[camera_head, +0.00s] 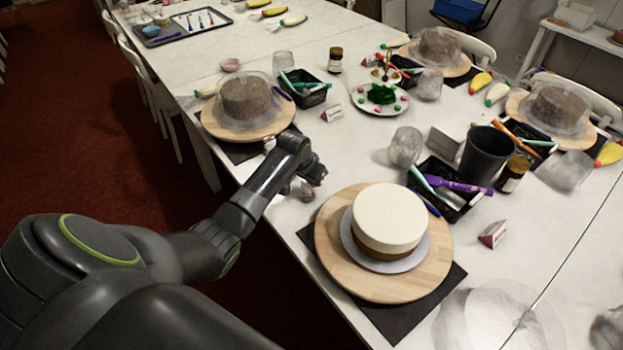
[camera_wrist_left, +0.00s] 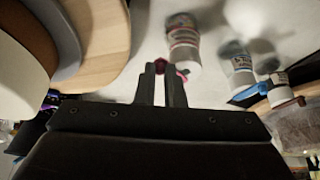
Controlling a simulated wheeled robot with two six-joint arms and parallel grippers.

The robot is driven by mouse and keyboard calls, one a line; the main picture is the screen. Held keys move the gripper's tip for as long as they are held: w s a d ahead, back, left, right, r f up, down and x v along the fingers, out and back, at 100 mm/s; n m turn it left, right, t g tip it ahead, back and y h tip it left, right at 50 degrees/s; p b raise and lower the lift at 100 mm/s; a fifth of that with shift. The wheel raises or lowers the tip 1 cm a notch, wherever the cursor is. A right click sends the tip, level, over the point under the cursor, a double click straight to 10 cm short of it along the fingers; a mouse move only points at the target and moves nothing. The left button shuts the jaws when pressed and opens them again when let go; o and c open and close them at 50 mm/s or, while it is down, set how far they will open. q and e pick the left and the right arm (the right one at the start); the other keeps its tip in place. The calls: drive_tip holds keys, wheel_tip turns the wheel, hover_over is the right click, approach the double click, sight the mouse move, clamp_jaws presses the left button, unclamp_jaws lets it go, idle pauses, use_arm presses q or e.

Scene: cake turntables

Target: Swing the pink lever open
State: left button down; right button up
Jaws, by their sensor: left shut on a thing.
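My left gripper (camera_head: 318,176) is over the near table edge, between the two nearest turntables. The left wrist view shows its two fingers (camera_wrist_left: 161,86) close around a small dark red-pink piece, the pink lever (camera_wrist_left: 160,66). A brighter pink bit shows just past the right finger, beside a white and grey jar-like item (camera_wrist_left: 183,45). In the head view the gripper and arm hide the lever. A small roundish item (camera_head: 307,191) shows just below the gripper. My right gripper is in neither view.
A wooden turntable (camera_head: 330,240) with a white-topped cake (camera_head: 390,217) stands close to the right of the gripper. Another turntable with a covered brown cake (camera_head: 246,97) stands behind. A black tray of tools (camera_head: 447,199) and a dark cup (camera_head: 486,155) lie to the right.

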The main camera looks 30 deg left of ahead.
idle(0.7)
use_arm(q)
drive_tip(key=c, duration=1.5)
unclamp_jaws()
drive_tip(key=v, duration=1.7)
drive_tip(key=shift+r+b, duration=0.2)
drive_tip(key=shift+b, duration=0.25)
